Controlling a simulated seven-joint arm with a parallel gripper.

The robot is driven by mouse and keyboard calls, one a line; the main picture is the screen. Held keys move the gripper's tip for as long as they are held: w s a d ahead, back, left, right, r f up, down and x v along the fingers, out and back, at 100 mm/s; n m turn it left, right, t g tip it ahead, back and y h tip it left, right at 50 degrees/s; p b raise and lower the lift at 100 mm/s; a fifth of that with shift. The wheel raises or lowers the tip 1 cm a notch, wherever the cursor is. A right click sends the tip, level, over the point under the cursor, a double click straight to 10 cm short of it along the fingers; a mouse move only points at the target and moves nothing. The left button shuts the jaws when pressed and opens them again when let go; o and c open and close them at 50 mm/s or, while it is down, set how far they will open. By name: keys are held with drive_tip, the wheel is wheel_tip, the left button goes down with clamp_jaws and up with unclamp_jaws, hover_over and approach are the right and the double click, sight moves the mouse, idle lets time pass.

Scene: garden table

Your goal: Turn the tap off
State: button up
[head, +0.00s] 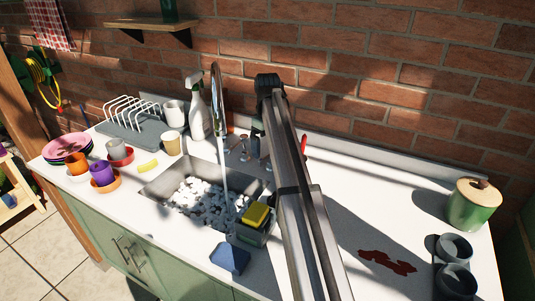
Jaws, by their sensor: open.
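The tap (215,95) is a tall metal spout at the back of the sink (165,184). A thin pale stream of water (223,175) runs from it into the basin, where white foam lies. Small metal pieces, perhaps the tap's handles (243,148), stand on the counter just right of the spout. My gripper (258,155) points down behind the sink, right of these pieces. My arm partly hides it. Its jaws are open, and I see nothing held. I cannot tell whether it touches a handle.
A spray bottle (199,110) and dish rack (140,125) stand left of the tap. A caddy with a yellow sponge (257,215) stands at the sink's right. A red stain (387,262), dark cups (455,265) and a green pot (472,207) are at right.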

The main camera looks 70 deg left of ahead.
sight(267, 160)
drive_tip(key=shift+f, duration=1.95)
drive_tip(key=shift+c, duration=0.4)
drive_tip(key=c, duration=0.7)
